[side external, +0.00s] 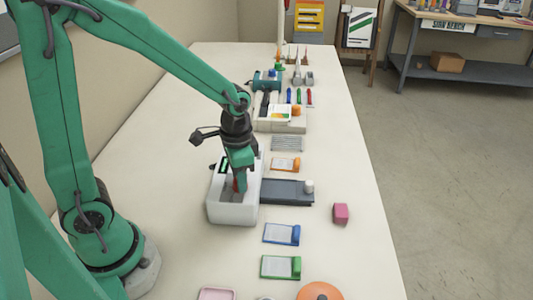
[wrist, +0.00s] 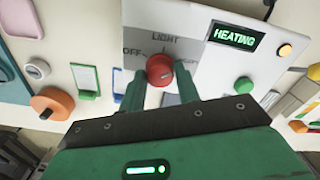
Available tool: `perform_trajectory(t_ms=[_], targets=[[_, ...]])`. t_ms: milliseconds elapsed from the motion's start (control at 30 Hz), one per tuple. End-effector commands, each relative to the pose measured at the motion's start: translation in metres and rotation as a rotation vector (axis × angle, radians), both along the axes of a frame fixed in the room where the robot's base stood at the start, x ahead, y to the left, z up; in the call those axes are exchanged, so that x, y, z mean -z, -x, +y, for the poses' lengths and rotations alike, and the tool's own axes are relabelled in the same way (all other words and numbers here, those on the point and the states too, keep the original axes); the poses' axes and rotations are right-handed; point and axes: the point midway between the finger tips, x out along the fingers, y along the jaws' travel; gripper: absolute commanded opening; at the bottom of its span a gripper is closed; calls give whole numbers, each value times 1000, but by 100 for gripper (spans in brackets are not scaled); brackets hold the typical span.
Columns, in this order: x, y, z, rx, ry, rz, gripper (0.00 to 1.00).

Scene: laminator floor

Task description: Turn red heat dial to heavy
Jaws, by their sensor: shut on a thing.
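The red heat dial (wrist: 160,70) sits on the pale control panel of the white laminator (side external: 232,211). My gripper (wrist: 160,85) reaches down over the panel, with one green finger on each side of the dial, shut on it. In the side external view my gripper (side external: 239,187) is low over the laminator, and a bit of red shows by the fingers. OFF and LIGHT are printed around the dial; a label at its right is mostly hidden by a finger. I cannot tell where the dial points. The display (wrist: 235,35) reads HEATING.
A green button (wrist: 243,85) and an amber lamp (wrist: 284,50) are on the panel. A dark grey tray (side external: 287,191) adjoins the laminator. A pink cube (side external: 341,213), blue card (side external: 277,233) and green card (side external: 276,267) lie nearby.

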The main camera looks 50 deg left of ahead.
Motion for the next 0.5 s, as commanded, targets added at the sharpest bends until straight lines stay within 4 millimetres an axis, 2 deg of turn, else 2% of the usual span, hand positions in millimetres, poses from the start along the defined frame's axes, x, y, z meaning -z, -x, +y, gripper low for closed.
perform_trajectory(t_ms=[200,500], targets=[[-1,0,0,109,0,0,9],[-1,0,0,157,0,0,9]])
